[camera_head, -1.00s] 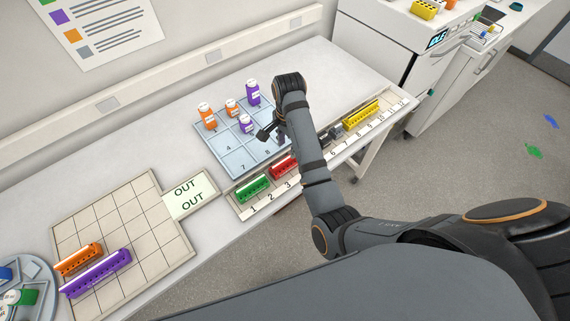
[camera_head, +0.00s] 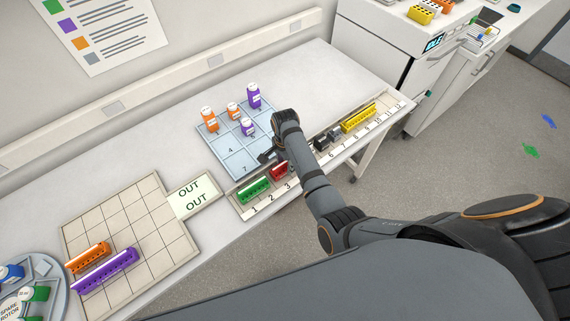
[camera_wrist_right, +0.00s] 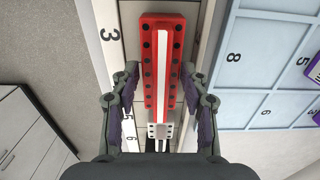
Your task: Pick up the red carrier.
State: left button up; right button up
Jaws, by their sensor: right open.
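The red carrier (camera_head: 279,172) lies in the numbered rack, just right of the green carrier (camera_head: 254,189), and is partly hidden by my right arm. In the right wrist view the red carrier (camera_wrist_right: 162,62) shows whole, with a white strip along its middle and dark holes along both sides. My right gripper (camera_wrist_right: 160,78) is open above it, with one finger on each side of its near part. In the head view the right gripper (camera_head: 268,157) is over the rack's edge near the red carrier. My left gripper is not in view.
A grid board (camera_head: 130,215) holds orange (camera_head: 88,258) and purple (camera_head: 104,271) carriers.

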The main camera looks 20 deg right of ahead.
jog(key=shift+f, duration=0.3)
jog(key=c, duration=0.9)
jog(key=shift+r, duration=0.1)
